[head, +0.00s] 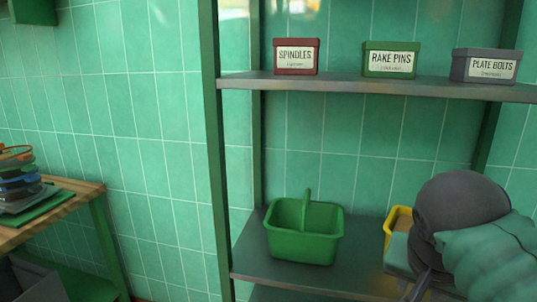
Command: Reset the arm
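My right arm comes in from the right edge of the head view, with a dark round joint and a ribbed green sleeve. My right gripper (417,288) is low in the picture, in front of the lower shelf's right part. Only thin dark finger parts show, cut by the bottom edge, so I cannot tell whether it is open or shut. My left arm and gripper are not in view.
A green basket (303,249) stands on the lower shelf (252,262). A yellow container (396,222) is partly hidden behind my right arm. The upper shelf (350,87) holds labelled boxes: SPINDLES (296,57), RAKE PINS (390,60), PLATE BOLTS (486,66). A wooden table (60,208) with stacked items stands left.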

